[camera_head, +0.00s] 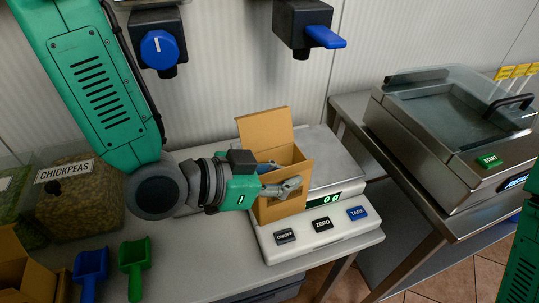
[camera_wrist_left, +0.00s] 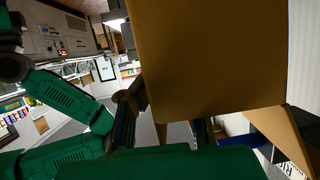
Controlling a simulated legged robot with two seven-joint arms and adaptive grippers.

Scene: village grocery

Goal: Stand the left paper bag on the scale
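A brown paper bag (camera_head: 268,209), open at the top with a raised flap, is upright over the left part of the scale (camera_head: 270,249). Its base overlaps the front edge of the plate in the head view, and I cannot tell whether it rests on it. The scale's green display shows zeros. My left gripper (camera_head: 277,178) is at the bag from the left, one finger near the opening, the other across its front. Whether they clamp it is unclear. In the left wrist view a brown bag panel (camera_wrist_left: 205,60) fills the upper middle. My right gripper is not visible.
A chickpeas bin (camera_head: 80,205), a blue scoop (camera_head: 90,270), a green scoop (camera_head: 135,262) and another brown bag (camera_head: 25,278) are at left. Dispensers with blue handles (camera_head: 325,37) hang above. A sealing machine (camera_head: 455,130) stands on the right table, past a gap.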

